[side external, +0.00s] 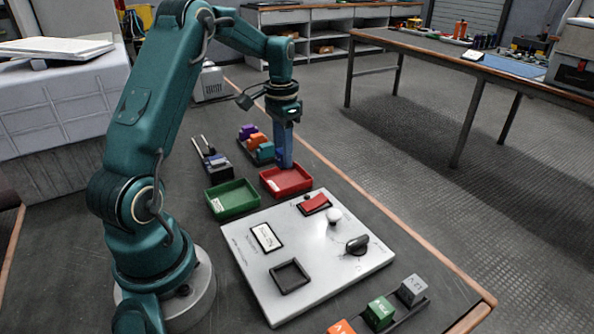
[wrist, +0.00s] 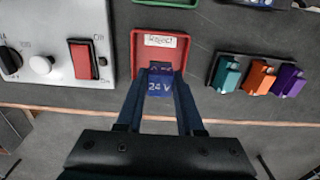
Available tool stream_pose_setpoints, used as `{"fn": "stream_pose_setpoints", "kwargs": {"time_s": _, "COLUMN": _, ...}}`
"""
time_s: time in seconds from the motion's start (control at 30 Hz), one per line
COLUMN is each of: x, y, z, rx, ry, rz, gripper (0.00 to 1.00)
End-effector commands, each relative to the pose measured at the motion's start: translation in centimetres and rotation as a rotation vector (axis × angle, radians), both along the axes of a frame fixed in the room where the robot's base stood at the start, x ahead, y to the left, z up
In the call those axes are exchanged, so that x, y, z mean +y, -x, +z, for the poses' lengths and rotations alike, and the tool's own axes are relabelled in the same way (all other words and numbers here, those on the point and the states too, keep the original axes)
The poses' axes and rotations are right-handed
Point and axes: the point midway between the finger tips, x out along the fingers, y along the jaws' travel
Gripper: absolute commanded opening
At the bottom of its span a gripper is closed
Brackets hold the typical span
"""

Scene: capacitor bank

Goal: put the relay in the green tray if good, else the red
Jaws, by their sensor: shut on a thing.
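The blue relay (wrist: 158,87), marked "24 V", is between the fingers of my gripper (wrist: 161,80) in the wrist view. My gripper is shut on it, over the red tray. The red tray (side external: 301,187) carries a white label at one end and also shows in the wrist view (wrist: 135,42). In the side view my gripper (side external: 285,165) points down into the red tray, and the relay is hard to make out there. Whether the relay touches the tray floor I cannot tell. The green tray (side external: 233,206) stands beside the red one and looks empty.
A white test panel (side external: 315,265) with a red switch (side external: 315,204), white button, black knob and square socket lies in front of the trays. A rack of teal, orange and purple blocks (side external: 257,140) stands behind. Grey, green and orange cubes (side external: 380,310) sit at the near edge.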

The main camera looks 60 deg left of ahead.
Motion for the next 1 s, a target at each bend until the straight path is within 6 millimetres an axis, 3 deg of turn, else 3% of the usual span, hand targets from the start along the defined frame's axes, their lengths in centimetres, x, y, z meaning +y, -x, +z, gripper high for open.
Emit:
{"fn": "stream_pose_setpoints", "kwargs": {"time_s": 0.4, "x": -0.2, "y": -0.3, "z": -4.2, "rx": 0.001, "ry": -0.002, "rz": 0.002, "gripper": 0.00}}
{"fn": "stream_pose_setpoints", "kwargs": {"time_s": 0.8, "x": -0.2, "y": -0.3, "z": -4.6, "rx": 0.001, "ry": -0.002, "rz": 0.002, "gripper": 0.00}}
{"fn": "stream_pose_setpoints", "kwargs": {"time_s": 0.83, "x": -0.2, "y": -0.3, "z": -4.6, "rx": 0.000, "ry": -0.003, "rz": 0.002, "gripper": 0.44}}
{"fn": "stream_pose_setpoints", "kwargs": {"time_s": 0.87, "x": -0.2, "y": -0.3, "z": -4.5, "rx": 0.000, "ry": -0.003, "rz": 0.002, "gripper": 0.49}}
{"fn": "stream_pose_setpoints", "kwargs": {"time_s": 1.0, "x": -0.2, "y": -0.3, "z": -4.5, "rx": 0.000, "ry": -0.003, "rz": 0.002, "gripper": 0.49}}
